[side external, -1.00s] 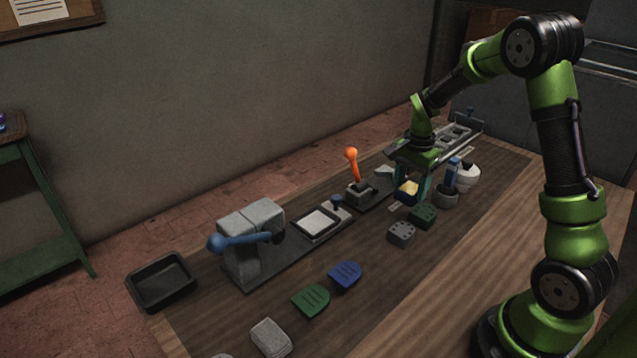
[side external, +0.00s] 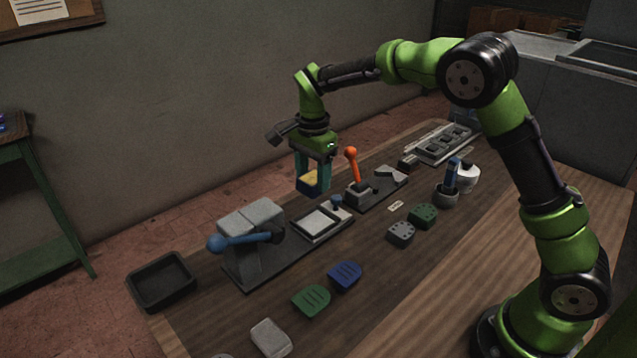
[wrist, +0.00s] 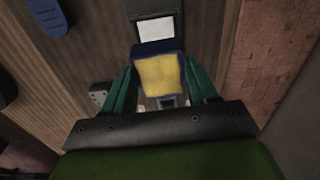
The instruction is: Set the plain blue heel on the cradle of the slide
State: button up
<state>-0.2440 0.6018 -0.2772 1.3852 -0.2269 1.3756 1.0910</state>
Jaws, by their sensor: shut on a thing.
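My gripper (side external: 312,180) is shut on a blue heel (side external: 308,187) with a yellow face. It holds the heel in the air, in the picture just above and behind the slide's right end. In the wrist view the heel (wrist: 158,75) sits between the teal fingers, yellow face toward the camera. The pale bed also shows in the wrist view (wrist: 155,27), beyond the heel.
A grey press (side external: 250,222) with a blue lever stands left of the slide. An orange-lever fixture (side external: 358,190) stands right. Green (side external: 423,215) and grey (side external: 401,233) heels, soles, a black tray (side external: 162,282) and a cup (side external: 446,197) lie around.

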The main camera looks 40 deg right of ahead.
jog(key=shift+s+f, duration=0.15)
jog(key=shift+f, duration=4.2)
jog(key=shift+f, duration=0.6)
jog(key=o, duration=1.4)
notch_tip(320, 180, up, 17)
jog(key=shift+f, duration=0.1)
